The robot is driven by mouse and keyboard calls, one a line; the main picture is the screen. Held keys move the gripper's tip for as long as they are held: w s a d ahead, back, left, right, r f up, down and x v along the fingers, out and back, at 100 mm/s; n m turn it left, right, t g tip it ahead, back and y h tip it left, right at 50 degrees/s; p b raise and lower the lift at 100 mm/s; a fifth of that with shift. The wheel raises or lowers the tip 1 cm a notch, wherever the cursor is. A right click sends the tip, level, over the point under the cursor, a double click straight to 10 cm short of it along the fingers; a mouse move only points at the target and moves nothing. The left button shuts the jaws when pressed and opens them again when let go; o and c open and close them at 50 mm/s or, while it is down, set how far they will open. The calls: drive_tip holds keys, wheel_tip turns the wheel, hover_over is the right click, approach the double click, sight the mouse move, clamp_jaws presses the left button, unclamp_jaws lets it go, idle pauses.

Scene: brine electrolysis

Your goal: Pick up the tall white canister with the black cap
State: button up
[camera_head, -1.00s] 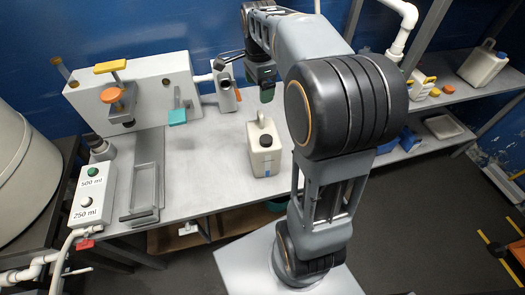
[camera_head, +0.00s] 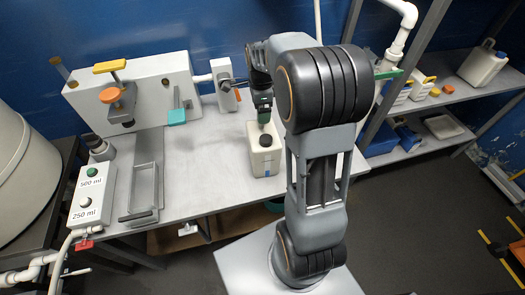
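The white canister with the black cap (camera_head: 264,160) stands upright on the grey bench, near its front edge. Its black cap faces me, and its handle at the top back is mostly hidden by my gripper. My gripper (camera_head: 264,119) points down from above, right at the canister's handle and just behind the cap. The fingers are small and dark here, so I cannot tell whether they are open or closed around the handle.
A white panel (camera_head: 155,92) with yellow, orange and teal handles stands at the back left. A button box (camera_head: 92,195) and a metal tray (camera_head: 143,187) are on the left. Another white canister (camera_head: 483,66) is on the right shelf. The bench left of the canister is clear.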

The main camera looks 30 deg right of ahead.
drive_tip(key=shift+a+f, duration=0.1)
drive_tip(key=shift+f, duration=1.7)
clamp_jaws()
drive_tip(key=shift+r, duration=0.1)
